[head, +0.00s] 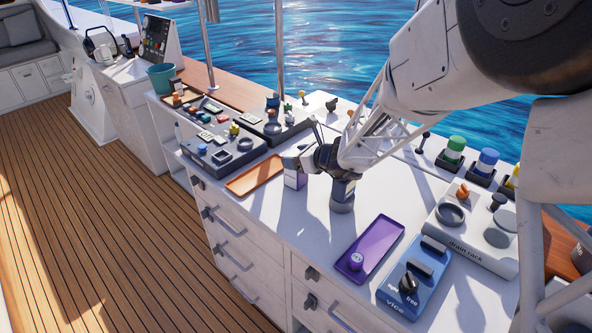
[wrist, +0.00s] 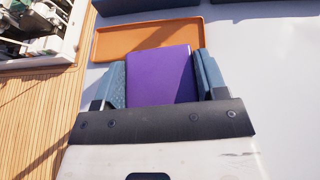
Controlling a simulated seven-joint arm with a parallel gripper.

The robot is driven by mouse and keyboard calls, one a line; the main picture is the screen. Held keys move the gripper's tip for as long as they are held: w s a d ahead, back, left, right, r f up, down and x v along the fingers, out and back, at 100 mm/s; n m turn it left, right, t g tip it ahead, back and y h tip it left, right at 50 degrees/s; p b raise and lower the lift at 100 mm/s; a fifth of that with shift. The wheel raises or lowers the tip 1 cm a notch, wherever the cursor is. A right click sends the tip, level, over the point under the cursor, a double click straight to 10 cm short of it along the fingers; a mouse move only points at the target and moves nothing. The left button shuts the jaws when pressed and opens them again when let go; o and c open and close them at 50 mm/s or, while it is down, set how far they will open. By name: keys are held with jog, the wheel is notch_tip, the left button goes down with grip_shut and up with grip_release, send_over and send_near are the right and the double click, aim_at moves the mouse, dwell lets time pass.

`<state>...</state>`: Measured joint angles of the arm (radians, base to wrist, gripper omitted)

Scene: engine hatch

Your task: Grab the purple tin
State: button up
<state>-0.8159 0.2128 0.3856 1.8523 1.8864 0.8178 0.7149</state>
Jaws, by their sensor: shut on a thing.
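The purple tin (wrist: 160,78) is a flat-faced purple block between the two blue finger pads of my gripper (wrist: 161,62) in the wrist view. The pads press on its left and right sides.
Control panels (head: 225,158) fill the back left.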

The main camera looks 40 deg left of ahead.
jog(key=shift+c, duration=0.5)
jog(key=shift+r, duration=0.2)
jog(key=shift+r, duration=1.5)
jog(key=shift+s+d+r, duration=0.15)
jog(key=shift+s+d, duration=0.05)
jog(key=shift+d, duration=0.05)
jog(key=s+d+r, duration=0.1)
jog(key=s+d, duration=0.8)
jog(key=d, duration=0.3)
jog(key=shift+d+r, duration=0.15)
jog(key=shift+d, duration=0.05)
jog(key=shift+r, duration=0.15)
